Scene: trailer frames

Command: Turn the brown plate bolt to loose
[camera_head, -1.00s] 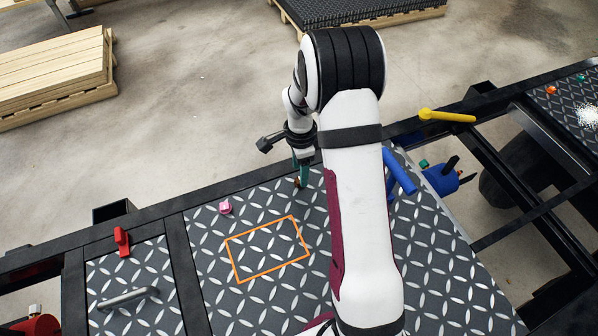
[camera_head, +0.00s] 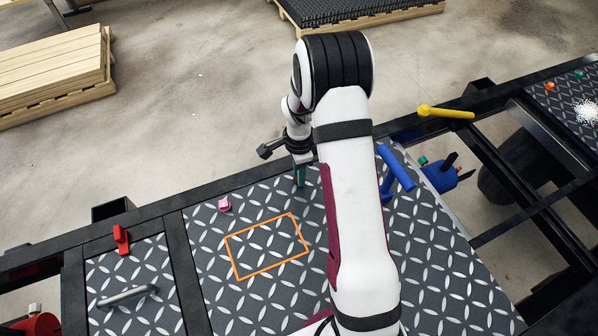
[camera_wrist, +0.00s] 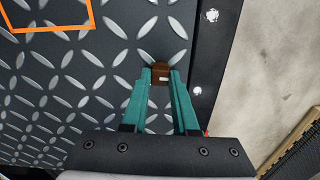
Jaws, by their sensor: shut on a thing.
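The brown plate bolt (camera_wrist: 160,70) shows in the wrist view near the edge of the diamond-patterned plate (camera_wrist: 95,70). My gripper (camera_wrist: 160,76) has teal fingers, one on each side of the bolt, and is shut on it. In the head view my gripper (camera_head: 299,178) points down at the plate (camera_head: 265,205) near its far edge. The bolt is hidden there behind the fingers. The wrist view shows only its upper part, so I cannot tell how far it is turned.
A pink bolt (camera_head: 224,205) stands on the plate to the left, near an orange outlined rectangle (camera_head: 232,258). A blue handle (camera_head: 397,168) and a yellow handle (camera_head: 446,113) are right of my arm.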

